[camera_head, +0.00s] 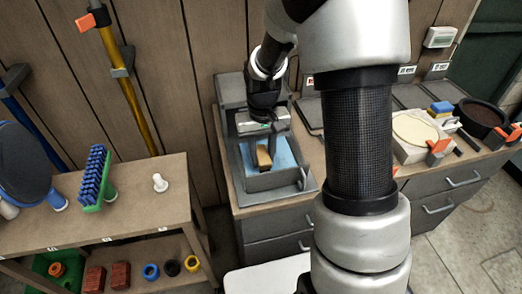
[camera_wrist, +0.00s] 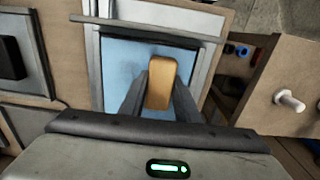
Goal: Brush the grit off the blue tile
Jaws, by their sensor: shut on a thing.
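The blue tile (camera_head: 284,154) lies in a grey frame on the counter, and the wrist view shows it as a light blue surface (camera_wrist: 119,61). My gripper (camera_head: 262,143) points down over the tile. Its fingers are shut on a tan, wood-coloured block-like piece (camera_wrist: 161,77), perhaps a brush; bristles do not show. The piece (camera_head: 263,158) is over the tile; I cannot tell if it touches it. The gripper and the piece hide part of the tile. Grit cannot be made out.
A grey raised wall (camera_head: 272,181) borders the tile at the front. A shelf bench (camera_head: 130,210) on the left bears a blue-bristled brush (camera_head: 95,179) and a white peg (camera_head: 160,183). On the right counter are a round cream disc (camera_head: 414,130) and a dark pan (camera_head: 482,116).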

